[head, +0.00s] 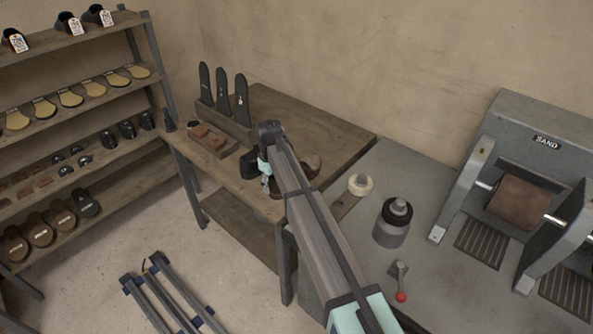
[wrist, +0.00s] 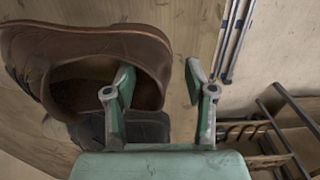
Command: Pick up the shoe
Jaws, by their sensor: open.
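A brown shoe (wrist: 145,48) fills the left of the wrist view, its dark opening facing my gripper. My gripper (wrist: 158,78) is open. Its left finger overlaps the shoe's opening and its right finger is outside the rim, so the shoe's edge shows between them. I cannot tell whether either finger touches it. In the head view my gripper (head: 266,178) is low over the front of the wooden bench (head: 335,127). Brown shoe leather (head: 313,165) shows there, partly hidden behind my arm.
A dark shoe-like thing (head: 248,164) is on the bench beside my gripper; a dark shape (wrist: 90,130) also lies below the brown shoe in the wrist view. A rack with upright black soles (head: 222,90) stands behind. A grey machine table (head: 400,190) adjoins at right, shelves (head: 75,95) at left.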

